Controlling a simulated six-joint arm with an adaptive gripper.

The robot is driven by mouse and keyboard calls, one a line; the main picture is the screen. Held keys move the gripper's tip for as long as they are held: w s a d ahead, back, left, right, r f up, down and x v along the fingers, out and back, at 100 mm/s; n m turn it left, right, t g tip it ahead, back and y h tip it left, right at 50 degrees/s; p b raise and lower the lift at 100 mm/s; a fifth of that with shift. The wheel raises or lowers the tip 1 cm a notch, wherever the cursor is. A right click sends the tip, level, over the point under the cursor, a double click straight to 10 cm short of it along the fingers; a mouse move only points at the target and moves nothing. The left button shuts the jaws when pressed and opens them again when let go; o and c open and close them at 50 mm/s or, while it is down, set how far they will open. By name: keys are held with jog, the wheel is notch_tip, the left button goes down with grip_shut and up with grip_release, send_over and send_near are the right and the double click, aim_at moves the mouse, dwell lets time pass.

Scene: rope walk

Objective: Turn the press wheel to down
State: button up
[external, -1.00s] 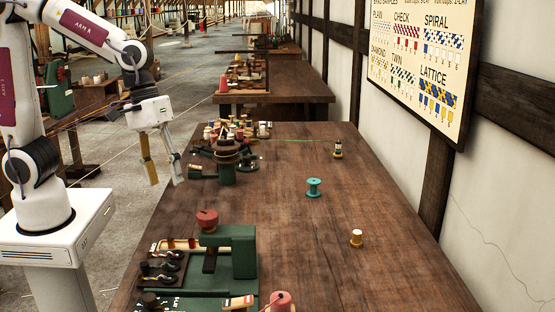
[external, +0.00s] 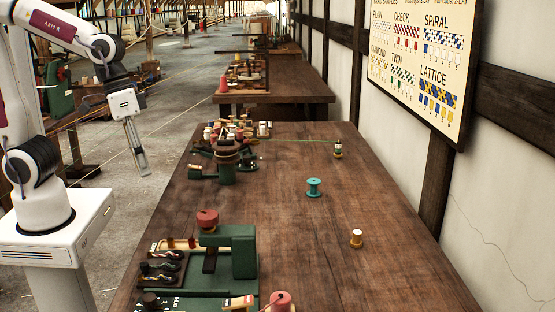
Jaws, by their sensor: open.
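The green press (external: 243,250) stands on the near left part of the table. A round red wheel or knob (external: 207,218) sits on top of it, and I take this for the press wheel; its turned position is too small to tell. My gripper (external: 142,172) is open and empty, with its fingers hanging down off the table's left edge. It is up and to the left of the press, well apart from it. The two fingers nearly overlap from this angle.
The wooden table (external: 300,240) has clear room right of the press. A round machine with bobbins (external: 228,150) stands farther back. A red spool (external: 281,300) is near the front edge.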

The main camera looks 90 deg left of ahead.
jog(key=s+a+r+m+t+y, duration=0.1)
jog(key=s+a+r+m+t, duration=0.1)
jog(key=s, duration=0.7)
jog(key=shift+a+r+m+t, duration=0.4)
jog(key=shift+a+r+m, duration=0.4)
jog(key=shift+r+m, duration=0.55)
jog(key=shift+f, duration=0.2)
